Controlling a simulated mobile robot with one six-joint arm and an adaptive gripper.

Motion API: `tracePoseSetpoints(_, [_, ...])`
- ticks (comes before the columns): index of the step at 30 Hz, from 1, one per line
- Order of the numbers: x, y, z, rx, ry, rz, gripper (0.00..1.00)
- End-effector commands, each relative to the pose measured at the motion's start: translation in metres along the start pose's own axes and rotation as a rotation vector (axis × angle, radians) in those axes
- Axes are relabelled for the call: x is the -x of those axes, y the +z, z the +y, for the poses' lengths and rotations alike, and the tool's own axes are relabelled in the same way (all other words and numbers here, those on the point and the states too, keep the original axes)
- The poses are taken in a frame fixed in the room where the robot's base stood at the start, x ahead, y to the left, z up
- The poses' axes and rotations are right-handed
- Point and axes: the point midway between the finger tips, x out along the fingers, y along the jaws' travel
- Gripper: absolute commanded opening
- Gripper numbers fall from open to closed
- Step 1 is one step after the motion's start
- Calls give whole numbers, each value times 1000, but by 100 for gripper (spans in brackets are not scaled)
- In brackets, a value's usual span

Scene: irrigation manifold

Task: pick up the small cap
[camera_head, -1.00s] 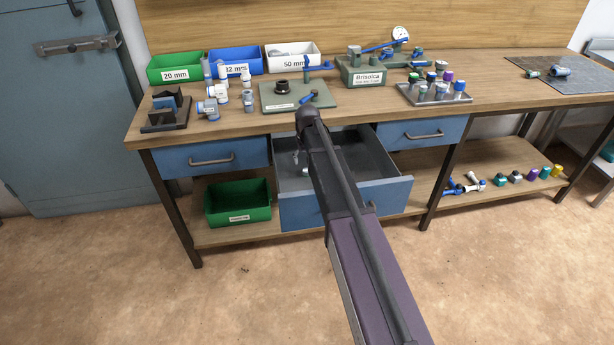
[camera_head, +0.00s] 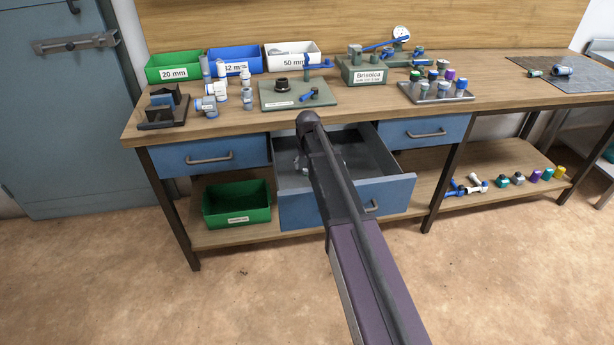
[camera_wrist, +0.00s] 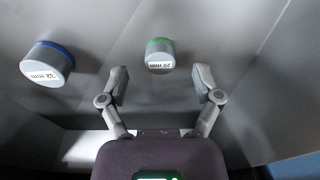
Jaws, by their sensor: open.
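The small cap (camera_wrist: 159,56) is a grey cap with a green ring and a label that seems to read 20 mm. It lies on the grey drawer floor, in the upper middle of the wrist view. My gripper (camera_wrist: 160,78) is open and empty, with its two fingers apart on either side below the cap. A larger grey cap with a blue ring (camera_wrist: 46,64), labelled 32 mm, lies to the left. In the head view my arm reaches into the open drawer (camera_head: 345,196) and hides much of its inside; the small cap cannot be made out there.
The drawer walls (camera_wrist: 268,70) stand close around my gripper. The workbench top (camera_head: 350,113) above holds bins, fittings and a tray of caps (camera_head: 440,100). A green bin (camera_head: 237,214) stands on the lower shelf left of the drawer.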

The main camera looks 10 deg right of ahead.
Motion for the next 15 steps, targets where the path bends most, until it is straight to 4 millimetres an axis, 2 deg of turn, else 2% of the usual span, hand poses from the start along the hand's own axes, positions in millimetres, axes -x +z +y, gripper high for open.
tracePoseSetpoints(1, [-8, 0, 0, 0, 0, 0, 82])
tracePoseSetpoints(6, [-16, 0, 0, 0, 0, 0, 82])
tracePoseSetpoints(15, [-18, 0, 0, 0, 0, 0, 82])
